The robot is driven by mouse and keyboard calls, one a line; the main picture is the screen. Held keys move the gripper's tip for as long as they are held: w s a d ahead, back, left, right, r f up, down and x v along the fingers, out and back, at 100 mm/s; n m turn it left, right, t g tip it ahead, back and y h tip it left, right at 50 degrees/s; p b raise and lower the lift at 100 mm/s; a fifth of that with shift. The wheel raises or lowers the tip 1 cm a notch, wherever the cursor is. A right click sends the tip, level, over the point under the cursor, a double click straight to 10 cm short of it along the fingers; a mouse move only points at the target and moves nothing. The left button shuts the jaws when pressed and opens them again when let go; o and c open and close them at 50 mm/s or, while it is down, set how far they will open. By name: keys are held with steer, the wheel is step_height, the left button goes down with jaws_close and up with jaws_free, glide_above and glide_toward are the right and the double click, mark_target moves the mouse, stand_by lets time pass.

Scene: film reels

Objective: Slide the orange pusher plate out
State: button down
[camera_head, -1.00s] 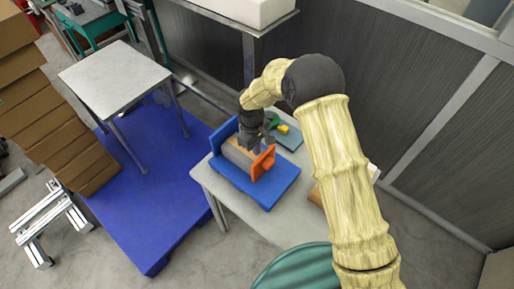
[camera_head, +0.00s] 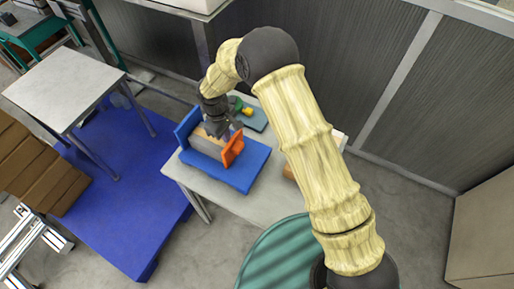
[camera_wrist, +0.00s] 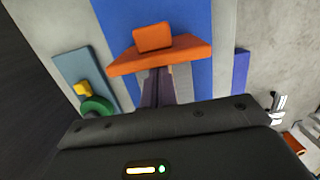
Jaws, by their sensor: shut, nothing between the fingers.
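The orange pusher plate (camera_head: 233,148) stands upright on the blue fixture (camera_head: 238,178), at the end of a light brown block (camera_head: 206,146). In the wrist view the orange plate (camera_wrist: 160,56) lies just beyond my fingers, with a raised orange part on it. My gripper (camera_head: 222,133) is shut with nothing in it, above the block and on the inner side of the plate. In the wrist view its dark fingers (camera_wrist: 157,88) reach to the plate's near edge. I cannot tell whether they touch it.
The fixture stands on a light grey table (camera_head: 265,205). A teal tray (camera_head: 259,123) with a yellow piece (camera_head: 248,111) and a green ring (camera_wrist: 97,106) lies beside it. A green ribbed drum (camera_head: 275,252) is in the foreground. A grey panel wall stands behind.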

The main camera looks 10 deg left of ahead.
steer(key=s+d, duration=0.1)
steer(key=d, duration=0.5)
steer(key=shift+s+d, duration=0.15)
steer(key=shift+s, duration=0.25)
stand_by(2.9)
step_height(320, 180, up, 6)
steer(key=p, duration=0.4)
stand_by(0.5)
steer(key=shift+d, duration=0.1)
stand_by(0.3)
